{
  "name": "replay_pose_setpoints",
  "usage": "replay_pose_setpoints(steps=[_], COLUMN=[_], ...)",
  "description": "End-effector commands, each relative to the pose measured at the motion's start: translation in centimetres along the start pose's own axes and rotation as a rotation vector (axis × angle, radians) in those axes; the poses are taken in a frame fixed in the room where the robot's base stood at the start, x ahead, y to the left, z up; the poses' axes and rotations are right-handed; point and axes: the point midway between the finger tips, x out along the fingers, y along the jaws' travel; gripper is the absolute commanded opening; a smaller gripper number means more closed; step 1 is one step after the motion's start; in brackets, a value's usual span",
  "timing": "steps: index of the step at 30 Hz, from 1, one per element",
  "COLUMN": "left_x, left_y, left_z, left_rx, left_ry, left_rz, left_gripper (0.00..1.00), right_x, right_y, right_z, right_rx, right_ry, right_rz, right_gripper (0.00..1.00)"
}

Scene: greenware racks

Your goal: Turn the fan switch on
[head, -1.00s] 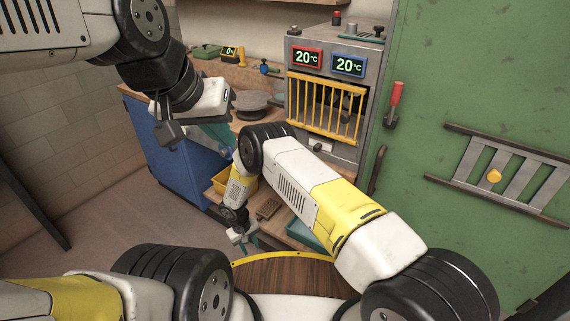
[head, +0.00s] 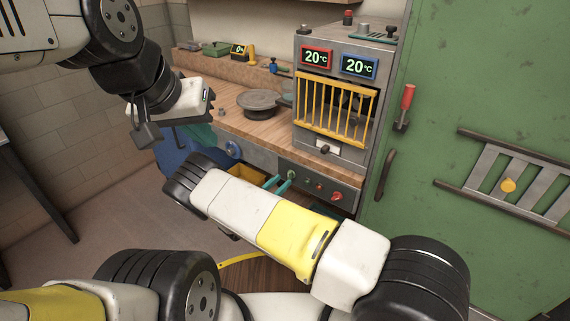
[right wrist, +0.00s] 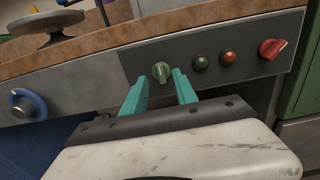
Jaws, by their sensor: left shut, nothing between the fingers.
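A green knob (right wrist: 161,72) sits on the bench's dark control panel (head: 322,178); its light pointer mark looks near vertical. No label can be read, so I cannot tell whether it is the fan switch. My right gripper (right wrist: 160,84) is open, its teal fingertips on either side of the green knob; contact is not clear. In the head view the same gripper (head: 281,180) reaches the panel from below. A dark fan (head: 355,100) shows partly behind the yellow grille (head: 333,108) of the grey cabinet.
Right of the green knob are a small green button (right wrist: 201,62), a small red button (right wrist: 229,57) and a red knob (right wrist: 272,48). A blue knob (right wrist: 27,105) is at left. A round turntable (head: 259,103) stands on the bench. A green door (head: 480,90) is at right.

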Motion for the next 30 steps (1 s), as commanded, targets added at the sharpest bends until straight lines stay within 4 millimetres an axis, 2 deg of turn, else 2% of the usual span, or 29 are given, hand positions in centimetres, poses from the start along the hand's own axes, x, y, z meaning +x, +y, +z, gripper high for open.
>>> replay_pose_setpoints(steps=[3,7,17,22,30], left_x=[0.0,0.0,0.0,0.0,0.0], left_y=[0.0,0.0,0.0,0.0,0.0], left_z=[0.0,0.0,0.0,0.0,0.0], left_rx=[0.000,0.000,0.000,0.000,0.000], left_ry=[0.000,0.000,0.000,0.000,0.000], left_rz=[0.000,0.000,0.000,0.000,0.000], left_gripper=[0.00,0.00,0.00,0.00,0.00], right_x=[1.8,3.0,3.4,3.3,3.3], right_y=[-0.1,0.0,-0.1,-0.1,-0.1], right_z=[0.0,-0.1,-0.1,-0.1,-0.1], right_rx=[0.001,0.002,0.002,0.002,0.005], right_ry=[0.000,0.001,0.003,0.003,0.003], right_rz=[-0.003,-0.002,-0.002,-0.002,-0.002], right_gripper=[0.35,0.35,0.35,0.01,0.00])
